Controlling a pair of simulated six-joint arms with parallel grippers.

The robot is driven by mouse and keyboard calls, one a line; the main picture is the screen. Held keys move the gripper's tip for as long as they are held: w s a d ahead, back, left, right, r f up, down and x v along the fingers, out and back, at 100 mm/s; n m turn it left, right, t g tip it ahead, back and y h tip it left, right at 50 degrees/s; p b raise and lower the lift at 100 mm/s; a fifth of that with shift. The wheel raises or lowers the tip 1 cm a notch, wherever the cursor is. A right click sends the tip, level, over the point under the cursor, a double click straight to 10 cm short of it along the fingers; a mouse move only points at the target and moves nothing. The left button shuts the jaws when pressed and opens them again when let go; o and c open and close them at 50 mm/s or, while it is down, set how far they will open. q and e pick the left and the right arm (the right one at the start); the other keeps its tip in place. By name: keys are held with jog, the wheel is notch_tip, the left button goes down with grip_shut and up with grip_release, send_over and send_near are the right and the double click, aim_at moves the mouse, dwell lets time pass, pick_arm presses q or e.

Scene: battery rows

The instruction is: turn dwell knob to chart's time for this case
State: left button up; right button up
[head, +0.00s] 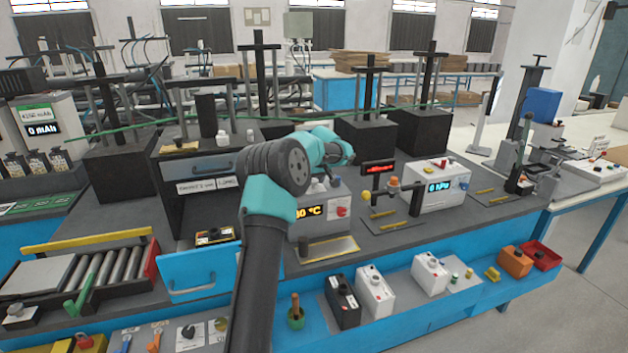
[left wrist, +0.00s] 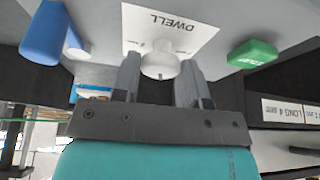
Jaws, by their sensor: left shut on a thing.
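The dwell knob (left wrist: 159,62) is white and round, on a white plate (left wrist: 190,30) marked DWELL, seen upside down in the left wrist view. My left gripper (left wrist: 159,74) has a finger on each side of the knob and is shut on it. The knob's pointer and the plate's scale are too small to read. In the head view my teal left wrist (head: 325,148) is above the box with a yellow °C display (head: 310,212), and hides the knob. I cannot make out a chart with times. My right gripper is not in view.
A green button (left wrist: 252,54) and a blue part (left wrist: 45,32) flank the plate. A box with a kPa display (head: 437,187) stands to the right. An open blue drawer (head: 190,275) is at front left. Black presses (head: 365,140) stand behind.

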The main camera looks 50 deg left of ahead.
pick_arm(q)
jog(key=n+g, duration=0.1)
jog(key=n, duration=0.3)
jog(key=shift+w+n+g, duration=0.1)
jog(key=shift+n+g, duration=0.2)
jog(key=shift+g, duration=0.1)
jog(key=shift+n+g, duration=0.7)
jog(key=shift+n, duration=1)
jog(key=o, duration=0.9)
jog(key=shift+r, duration=0.1)
